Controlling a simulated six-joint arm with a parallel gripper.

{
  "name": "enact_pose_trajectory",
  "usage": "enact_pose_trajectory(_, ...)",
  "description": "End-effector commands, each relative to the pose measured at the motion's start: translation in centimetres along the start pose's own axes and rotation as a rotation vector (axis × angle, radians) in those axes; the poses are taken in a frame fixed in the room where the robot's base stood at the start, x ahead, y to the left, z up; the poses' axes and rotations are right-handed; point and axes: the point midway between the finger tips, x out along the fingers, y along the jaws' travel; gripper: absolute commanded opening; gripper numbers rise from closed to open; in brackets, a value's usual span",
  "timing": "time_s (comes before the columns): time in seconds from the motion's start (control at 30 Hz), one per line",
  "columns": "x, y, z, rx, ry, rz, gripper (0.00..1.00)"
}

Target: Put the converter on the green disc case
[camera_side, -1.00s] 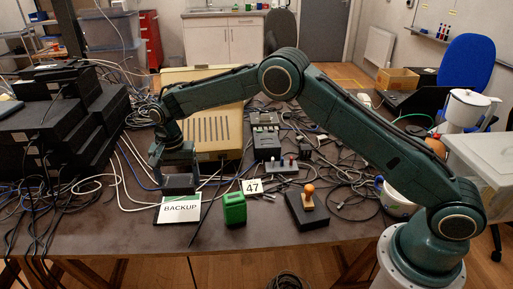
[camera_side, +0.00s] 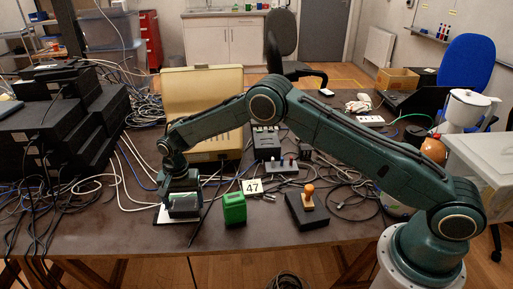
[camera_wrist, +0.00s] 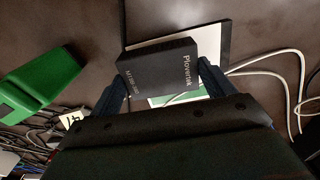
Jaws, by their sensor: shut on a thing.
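The converter (camera_wrist: 158,66) is a dark box with light lettering. My gripper (camera_wrist: 163,83) is shut on it, one finger on each side. In the side view the converter (camera_side: 184,207) hangs low under my gripper (camera_side: 181,193), over the disc case. The case (camera_wrist: 224,42) shows white and green past the converter's edges in the wrist view; most of it is hidden. In the side view a white strip of the case (camera_side: 161,214) shows at left. I cannot tell whether the converter touches the case.
A green block-like object (camera_side: 234,209) stands just right of the case; it also shows in the wrist view (camera_wrist: 38,88). A 47 tag (camera_side: 252,186) and a black base with an orange knob (camera_side: 307,209) are further right. Cables lie around; black boxes (camera_side: 55,130) stack at left.

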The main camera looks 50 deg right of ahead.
Motion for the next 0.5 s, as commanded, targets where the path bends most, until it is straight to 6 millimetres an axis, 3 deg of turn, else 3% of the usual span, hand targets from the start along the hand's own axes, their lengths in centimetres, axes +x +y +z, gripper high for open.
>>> enact_pose_trajectory(0.5, 1.02, -0.02, -0.01, 0.0, 0.0, -0.001, 0.51)
